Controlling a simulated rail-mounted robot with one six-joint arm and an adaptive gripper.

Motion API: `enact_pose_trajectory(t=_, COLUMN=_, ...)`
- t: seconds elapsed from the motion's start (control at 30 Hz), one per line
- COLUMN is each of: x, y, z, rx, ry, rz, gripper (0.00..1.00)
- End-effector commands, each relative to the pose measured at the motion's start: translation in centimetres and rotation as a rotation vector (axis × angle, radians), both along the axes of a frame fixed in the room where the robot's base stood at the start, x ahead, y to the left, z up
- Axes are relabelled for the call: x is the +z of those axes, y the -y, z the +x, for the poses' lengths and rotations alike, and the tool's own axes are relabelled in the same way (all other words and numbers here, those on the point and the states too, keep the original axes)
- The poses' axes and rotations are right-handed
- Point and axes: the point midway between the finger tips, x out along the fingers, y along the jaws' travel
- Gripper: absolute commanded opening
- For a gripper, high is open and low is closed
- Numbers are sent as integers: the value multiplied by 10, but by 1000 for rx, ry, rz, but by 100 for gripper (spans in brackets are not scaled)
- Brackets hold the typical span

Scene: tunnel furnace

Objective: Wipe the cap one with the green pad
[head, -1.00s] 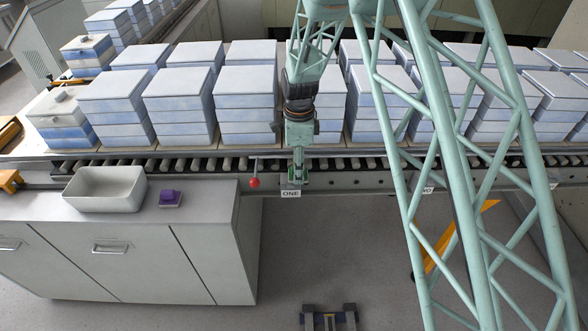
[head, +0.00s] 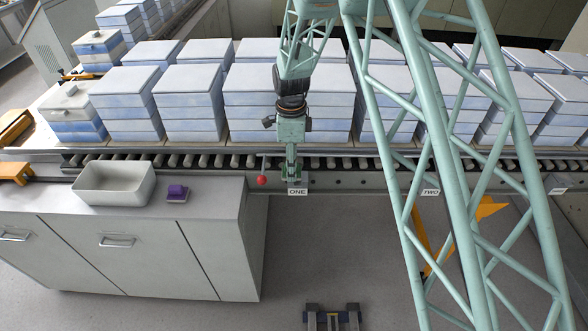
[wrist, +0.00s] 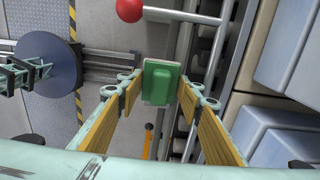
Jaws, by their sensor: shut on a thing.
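My gripper (head: 291,174) hangs at the front edge of the conveyor, just above and slightly left of the white ONE label (head: 298,192). In the wrist view my gripper (wrist: 160,78) is shut on the green pad (wrist: 163,84), which sits between its fingertips. The pad shows only as a small green patch in the head view. I cannot make out a separate cap at the label; the gripper and pad cover part of that spot. Whether the pad touches anything beyond it cannot be told.
A red ball on a rod (head: 262,181) sticks out just left of my gripper; it shows in the wrist view (wrist: 130,9). A grey bin (head: 114,184) and purple pad (head: 177,193) are on the cabinet. Stacked blue-white blocks (head: 189,102) stand behind the rollers.

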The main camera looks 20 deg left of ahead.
Motion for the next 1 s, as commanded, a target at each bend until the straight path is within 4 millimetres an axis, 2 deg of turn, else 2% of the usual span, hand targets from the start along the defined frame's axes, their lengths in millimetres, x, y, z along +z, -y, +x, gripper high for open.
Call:
enact_pose_trajectory(t=0.03, x=17, y=0, z=3, rx=-2, ry=7, rz=4, gripper=17)
enact_pose_trajectory(t=0.6, x=66, y=8, z=8, rx=-13, ry=5, rz=4, gripper=17)
enact_pose_trajectory(t=1.0, x=73, y=9, z=9, rx=-14, ry=4, rz=3, gripper=17)
